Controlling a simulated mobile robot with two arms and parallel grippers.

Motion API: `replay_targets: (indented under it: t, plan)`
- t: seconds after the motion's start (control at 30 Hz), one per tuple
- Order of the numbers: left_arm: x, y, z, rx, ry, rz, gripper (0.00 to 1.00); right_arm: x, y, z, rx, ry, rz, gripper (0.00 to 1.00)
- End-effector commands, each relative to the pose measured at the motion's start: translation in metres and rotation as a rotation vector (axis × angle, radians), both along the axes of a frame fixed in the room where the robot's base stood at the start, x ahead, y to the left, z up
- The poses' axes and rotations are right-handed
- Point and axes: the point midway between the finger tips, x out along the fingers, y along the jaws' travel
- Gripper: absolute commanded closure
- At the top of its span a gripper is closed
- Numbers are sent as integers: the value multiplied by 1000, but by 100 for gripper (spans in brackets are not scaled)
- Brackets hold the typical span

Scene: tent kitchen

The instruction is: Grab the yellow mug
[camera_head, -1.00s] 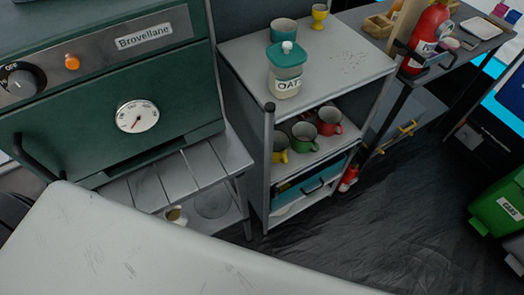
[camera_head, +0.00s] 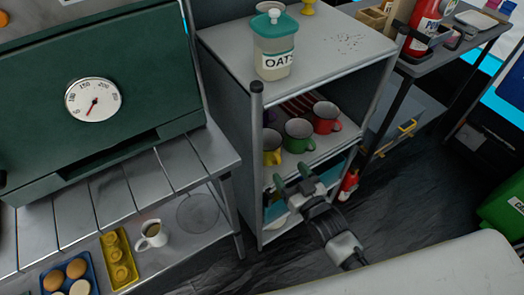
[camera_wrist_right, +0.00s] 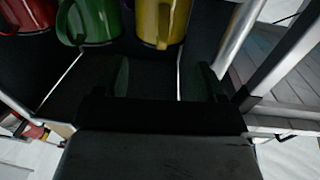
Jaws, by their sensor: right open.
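The yellow mug (camera_head: 272,150) stands on the cart's middle shelf, leftmost in a row with a green mug (camera_head: 299,136) and a red mug (camera_head: 326,118). A cart post partly covers its left side. My right gripper (camera_head: 291,176) is open and empty at the front of the cart, just below the yellow mug in the head view. In the right wrist view, the yellow mug (camera_wrist_right: 160,22) is at the top, beyond the open fingers (camera_wrist_right: 166,78) and apart from them. My left gripper is not in view.
The cart's vertical post (camera_head: 257,150) stands close left of the mugs. An oats jar (camera_head: 273,50) is on the cart top. Dark floor is open right of the cart.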

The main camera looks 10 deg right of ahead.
Motion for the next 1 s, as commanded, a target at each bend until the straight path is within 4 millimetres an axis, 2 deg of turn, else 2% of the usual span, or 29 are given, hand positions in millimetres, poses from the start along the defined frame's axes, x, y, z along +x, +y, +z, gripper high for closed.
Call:
replay_targets:
  t: [0.03,0.27,0.53,0.83,0.87,1.0]
  plan:
    - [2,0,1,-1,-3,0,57,8,2,0,1,-1,0,30]
    - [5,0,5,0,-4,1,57,25,8,1,0,1,0,30]
    - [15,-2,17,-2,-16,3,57,61,19,5,-1,2,0,30]
    - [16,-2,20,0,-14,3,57,67,20,5,-1,4,0,30]
    - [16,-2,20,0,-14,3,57,67,20,5,-1,4,0,32]
    - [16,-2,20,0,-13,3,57,66,20,5,-1,4,0,53]
